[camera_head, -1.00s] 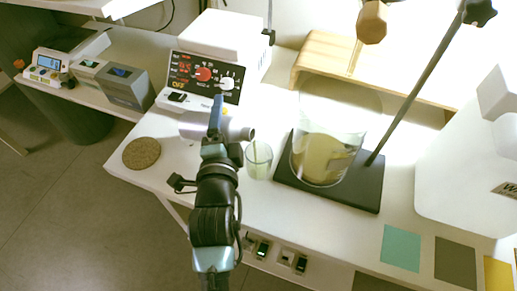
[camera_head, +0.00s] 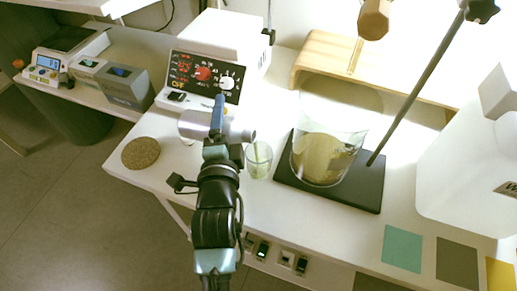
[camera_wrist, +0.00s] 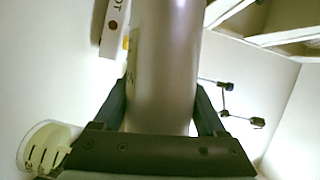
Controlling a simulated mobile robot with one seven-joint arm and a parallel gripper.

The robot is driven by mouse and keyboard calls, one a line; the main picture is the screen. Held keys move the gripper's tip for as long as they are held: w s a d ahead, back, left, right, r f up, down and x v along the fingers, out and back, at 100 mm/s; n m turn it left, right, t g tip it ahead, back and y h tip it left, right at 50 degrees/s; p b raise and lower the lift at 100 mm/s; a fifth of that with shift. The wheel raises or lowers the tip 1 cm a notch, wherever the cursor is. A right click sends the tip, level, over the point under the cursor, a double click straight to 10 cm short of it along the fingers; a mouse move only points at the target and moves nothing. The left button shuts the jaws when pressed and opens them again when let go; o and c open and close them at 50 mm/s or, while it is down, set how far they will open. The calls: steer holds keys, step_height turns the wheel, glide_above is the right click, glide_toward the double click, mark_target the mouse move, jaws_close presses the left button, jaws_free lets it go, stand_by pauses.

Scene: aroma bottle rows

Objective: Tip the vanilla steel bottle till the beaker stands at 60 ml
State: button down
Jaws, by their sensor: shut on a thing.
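A silvery steel bottle (camera_head: 194,124) lies nearly level in my gripper (camera_head: 216,138), with its mouth at the right. The mouth is just above and left of a small clear beaker (camera_head: 259,162) on the white bench. My gripper is shut on the bottle's body. In the wrist view, the bottle (camera_wrist: 165,65) runs up the middle between the two dark fingers (camera_wrist: 160,110). The beaker (camera_wrist: 42,148) shows at lower left with dark graduation marks and a pale yellowish tint; I cannot read its level. No stream is clearly visible. The bottle's label is mostly hidden.
A large glass vessel (camera_head: 325,158) of yellowish liquid stands on a black stand base (camera_head: 358,192) right of the beaker. A control box (camera_head: 205,78) stands behind the bottle. A cork mat (camera_head: 141,153) lies at left. A scale (camera_head: 47,67) stands on the far-left bench.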

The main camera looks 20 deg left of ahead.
steer(key=shift+r, duration=0.25)
stand_by(1.2)
steer(key=shift+a+n+p, duration=0.1)
steer(key=shift+n+p, duration=0.3)
steer(key=shift+p, duration=0.55)
steer(key=shift+a+f+n+g+p, duration=0.15)
steer(key=shift+f+n+g+p, duration=0.25)
steer(key=shift+n, duration=0.2)
steer(key=shift+r+n+h+p, duration=0.25)
steer(key=shift+n+h+p, duration=0.15)
steer(key=shift+p, duration=0.35)
steer(key=shift+d+r+n+p, duration=0.15)
steer(key=shift+d+n+p, duration=0.15)
steer(key=shift+n+p, duration=0.45)
steer(key=shift+d+n+g+h+p, duration=0.35)
steer(key=shift+n+g+h+p, duration=0.25)
steer(key=shift+n+h+p, duration=0.55)
steer(key=shift+y, duration=0.25)
